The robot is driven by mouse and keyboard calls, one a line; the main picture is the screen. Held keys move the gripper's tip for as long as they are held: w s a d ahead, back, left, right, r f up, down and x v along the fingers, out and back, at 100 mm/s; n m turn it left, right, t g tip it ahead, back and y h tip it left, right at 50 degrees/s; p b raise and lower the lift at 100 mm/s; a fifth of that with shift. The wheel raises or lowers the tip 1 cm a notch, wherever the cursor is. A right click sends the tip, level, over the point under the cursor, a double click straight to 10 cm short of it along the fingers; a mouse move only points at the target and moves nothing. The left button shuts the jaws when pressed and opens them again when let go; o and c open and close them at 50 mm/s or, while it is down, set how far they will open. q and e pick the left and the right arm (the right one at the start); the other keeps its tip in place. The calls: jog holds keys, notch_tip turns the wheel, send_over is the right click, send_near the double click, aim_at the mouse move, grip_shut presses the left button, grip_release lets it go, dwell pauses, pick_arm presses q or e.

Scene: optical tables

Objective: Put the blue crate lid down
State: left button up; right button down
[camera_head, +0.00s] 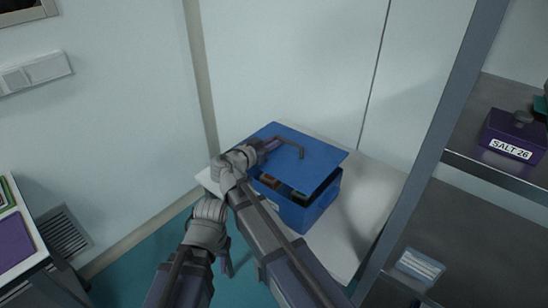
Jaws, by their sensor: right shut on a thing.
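The blue crate lid (322,165) is over the blue crate (322,207), and a dark gap shows between them along the front. The lid looks tilted, and I cannot tell whether its back edge touches the crate. A dark bent handle (301,151) stands on the lid's top. My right gripper (277,146) reaches over the lid from the left and is shut on the lid by this handle. My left gripper (228,264) is low, left of the crate and apart from it, partly hidden by my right arm; its jaws are unclear.
The crate stands on a white table (353,215) against the wall; several small things show inside. The table has free room right of the crate. A grey shelf post (432,140) rises at right, with a purple box marked SALT 26 (516,135) on a shelf. Another table is at far left.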

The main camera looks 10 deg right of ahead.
pick_arm(q)
jog(key=shift+f, duration=0.5)
pick_arm(e)
jog(key=shift+f, duration=0.45)
notch_tip(320, 180, down, 5)
jog(key=b, duration=0.4)
jog(key=shift+r+b, duration=0.2)
jog(key=shift+b, duration=0.15)
pick_arm(q)
notch_tip(320, 180, down, 4)
jog(key=shift+f, duration=0.15)
pick_arm(e)
jog(key=shift+r, duration=0.1)
pick_arm(q)
jog(key=shift+f, duration=0.1)
pick_arm(e)
jog(key=c, duration=0.9)
grip_release()
pick_arm(q)
jog(key=shift+f, duration=0.15)
pick_arm(e)
jog(key=shift+f, duration=0.2)
